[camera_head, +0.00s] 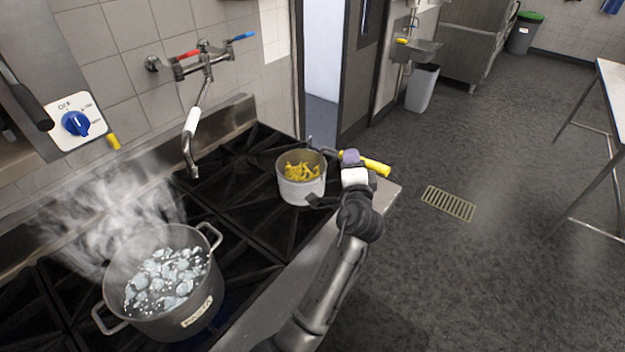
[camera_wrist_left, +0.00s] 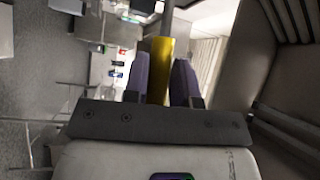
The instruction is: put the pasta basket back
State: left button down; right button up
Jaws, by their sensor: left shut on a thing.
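The pasta basket (camera_head: 302,190) is a light metal pot-shaped basket with yellow pasta (camera_head: 302,171) inside. It is upright over the right end of the stove top; I cannot tell whether it rests on the grate. My left gripper (camera_head: 350,158) is shut on its yellow handle (camera_head: 376,167), to the right of the basket. In the left wrist view the yellow handle (camera_wrist_left: 159,68) lies between the two purple fingers of the left gripper (camera_wrist_left: 161,80). My right gripper is in neither view.
A steaming pot (camera_head: 190,317) of bubbling water stands at the front left of the black stove grates (camera_head: 238,178). A pot-filler tap (camera_head: 192,140) hangs from the wall over the stove. Open grates lie between pot and basket. A worktable (camera_head: 613,85) stands far right.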

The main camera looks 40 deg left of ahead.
pick_arm(q)
jog(key=w+a+f, duration=0.2)
jog(key=a+f, duration=0.7)
jog(key=shift+f+b, duration=0.2)
jog(key=shift+b, duration=0.25)
jog(key=shift+f, duration=0.1)
jog(key=shift+f, duration=0.15)
jog(key=c, duration=0.9)
grip_release()
jog(key=shift+c, duration=0.2)
jog(key=v, duration=1.2)
